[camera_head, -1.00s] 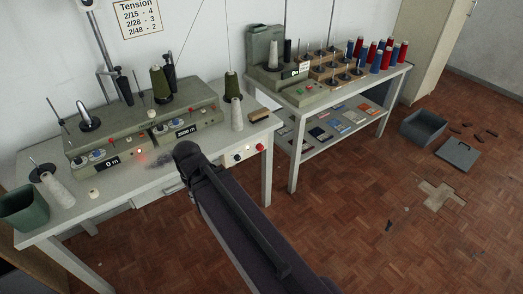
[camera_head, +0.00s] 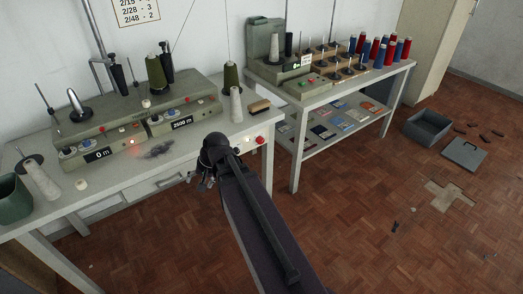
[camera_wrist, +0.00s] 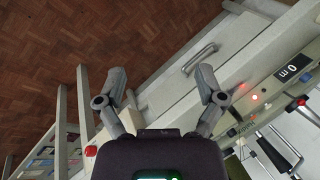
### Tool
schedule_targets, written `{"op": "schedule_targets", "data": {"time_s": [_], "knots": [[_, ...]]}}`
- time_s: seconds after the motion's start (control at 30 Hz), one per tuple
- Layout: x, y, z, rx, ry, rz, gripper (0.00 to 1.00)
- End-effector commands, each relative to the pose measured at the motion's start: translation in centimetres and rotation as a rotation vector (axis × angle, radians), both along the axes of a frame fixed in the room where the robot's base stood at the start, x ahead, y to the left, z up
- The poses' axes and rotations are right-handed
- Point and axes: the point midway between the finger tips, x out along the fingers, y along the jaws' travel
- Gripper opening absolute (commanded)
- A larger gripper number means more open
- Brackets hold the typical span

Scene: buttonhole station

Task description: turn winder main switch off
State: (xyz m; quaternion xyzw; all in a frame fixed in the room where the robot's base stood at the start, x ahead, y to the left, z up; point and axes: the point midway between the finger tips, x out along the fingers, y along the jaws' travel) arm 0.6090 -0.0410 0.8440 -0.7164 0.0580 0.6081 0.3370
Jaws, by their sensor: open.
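The winder (camera_head: 130,125) is a grey-green machine on the white table, with two displays reading 0 m and 2500 m. A red light (camera_head: 137,140) glows on its front, and this light also shows in the wrist view (camera_wrist: 254,97). A small panel at the table's front right edge carries a red button (camera_head: 260,140); a red part also shows in the wrist view (camera_wrist: 91,150). I cannot tell which control is the main switch. My gripper (camera_head: 206,184) is beside the table's front edge, left of the panel. In the wrist view my gripper (camera_wrist: 161,80) has its fingers spread and empty.
A second table (camera_head: 345,90) with a green machine and several red and blue spools stands to the right. Several cones, a brush (camera_head: 259,106) and a dark smudge are on the winder table. A grey bin (camera_head: 427,127) and its lid lie on the floor, which has free room.

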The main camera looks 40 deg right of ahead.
Motion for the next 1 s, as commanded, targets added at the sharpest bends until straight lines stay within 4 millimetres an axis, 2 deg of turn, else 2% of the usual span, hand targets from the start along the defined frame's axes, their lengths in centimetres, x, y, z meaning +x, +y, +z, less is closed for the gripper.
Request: {"op": "schedule_targets", "data": {"time_s": [0.03,0.27,0.57,1.0], "knots": [[0.7,-0.7,-1.6,0.033,-0.011,-0.048,0.88],[3.2,-3.5,-4.1,0.204,-0.057,-0.267,0.88],[6.1,-8.2,-6.8,0.441,-0.109,-0.549,0.88],[8.9,-17.2,-10.2,0.826,-0.171,-0.937,0.88]]}}
